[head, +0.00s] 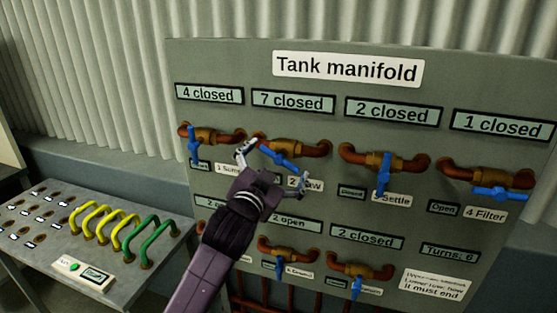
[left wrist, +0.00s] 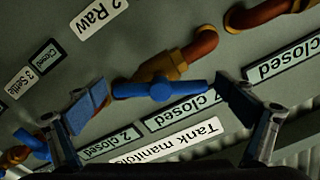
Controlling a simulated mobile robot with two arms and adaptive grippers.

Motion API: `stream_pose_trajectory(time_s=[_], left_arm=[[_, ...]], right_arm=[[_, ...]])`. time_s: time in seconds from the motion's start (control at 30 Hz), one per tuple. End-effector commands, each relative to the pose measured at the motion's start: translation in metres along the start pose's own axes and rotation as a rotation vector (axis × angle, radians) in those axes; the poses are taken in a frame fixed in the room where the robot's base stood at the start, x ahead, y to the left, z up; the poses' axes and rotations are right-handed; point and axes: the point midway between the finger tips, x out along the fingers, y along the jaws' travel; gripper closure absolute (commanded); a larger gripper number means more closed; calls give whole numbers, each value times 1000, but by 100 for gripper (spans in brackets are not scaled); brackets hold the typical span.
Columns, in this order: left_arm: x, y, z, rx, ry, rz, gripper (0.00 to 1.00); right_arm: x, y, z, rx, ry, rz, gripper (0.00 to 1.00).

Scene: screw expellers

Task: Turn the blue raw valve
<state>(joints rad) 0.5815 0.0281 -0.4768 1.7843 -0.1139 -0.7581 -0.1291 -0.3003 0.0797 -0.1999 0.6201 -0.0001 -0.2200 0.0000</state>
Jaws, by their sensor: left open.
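The blue raw valve handle (head: 281,159) is on the second copper pipe of the top row on the grey manifold panel, above the partly hidden "2 Raw" label. In the left wrist view the blue handle (left wrist: 160,90) lies nearly level across its brass body, beside the "2 Raw" label (left wrist: 98,17). My left gripper (head: 270,163) is open at this valve. In the left wrist view its two fingertips (left wrist: 162,100) are spread on either side of the handle's ends, with a gap at the left; contact at the right is unclear. My right gripper is out of view.
The display above the raw valve reads "7 closed" (head: 293,102). A lower valve row sits below. A bench with yellow and green cables (head: 95,222) stands at the left.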

Motion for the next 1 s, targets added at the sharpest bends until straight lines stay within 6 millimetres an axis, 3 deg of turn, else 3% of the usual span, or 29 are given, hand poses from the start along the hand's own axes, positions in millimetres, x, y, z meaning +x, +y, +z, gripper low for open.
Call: stream_pose_trajectory(time_s=[0.07,0.43,0.77,1.0], left_arm=[[0,0,0,0,0,0,3],[0,0,0,0,0,0,44],[0,1,-1,-57,0,2,45],[0,1,-2,-206,0,2,45]], right_arm=[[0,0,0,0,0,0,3],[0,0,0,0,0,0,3],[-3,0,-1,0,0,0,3],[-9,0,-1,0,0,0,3]])
